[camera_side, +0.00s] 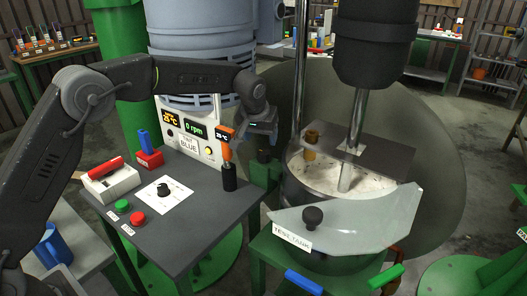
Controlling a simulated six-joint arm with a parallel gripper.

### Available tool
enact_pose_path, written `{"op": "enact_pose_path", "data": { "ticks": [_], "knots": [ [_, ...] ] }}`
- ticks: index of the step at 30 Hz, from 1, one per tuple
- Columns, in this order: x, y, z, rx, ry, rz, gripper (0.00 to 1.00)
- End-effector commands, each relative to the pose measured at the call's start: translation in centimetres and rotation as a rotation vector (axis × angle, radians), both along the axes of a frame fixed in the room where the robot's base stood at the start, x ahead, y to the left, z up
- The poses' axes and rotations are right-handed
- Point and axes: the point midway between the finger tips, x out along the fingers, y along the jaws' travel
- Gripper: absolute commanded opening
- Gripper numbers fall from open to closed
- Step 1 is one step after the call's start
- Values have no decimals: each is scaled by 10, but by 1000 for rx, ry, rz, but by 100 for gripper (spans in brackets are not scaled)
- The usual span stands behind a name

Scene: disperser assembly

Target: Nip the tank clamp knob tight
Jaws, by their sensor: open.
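My gripper (261,132) is open and points down, just left of the test tank. Below it is a dark knob-like part (264,156) on a green block; I cannot tell whether the fingers touch it. Which knob belongs to the tank clamp is not marked.
A vertical steel rod (299,70) and the black motor housing (375,45) rise beside the gripper.

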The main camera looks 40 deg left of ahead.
Motion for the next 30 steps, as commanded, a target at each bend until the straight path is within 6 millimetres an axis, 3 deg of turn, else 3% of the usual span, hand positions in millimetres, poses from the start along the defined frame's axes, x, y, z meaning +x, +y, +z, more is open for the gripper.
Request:
{"op": "enact_pose_path", "data": {
  "ticks": [6,12,24,30],
  "knots": [
    [16,5,-41,1,1,0,66],
    [25,8,-62,0,0,-1,66],
    [27,9,-69,0,-1,-1,66],
    [27,9,-69,0,-1,-1,48]
  ]
}}
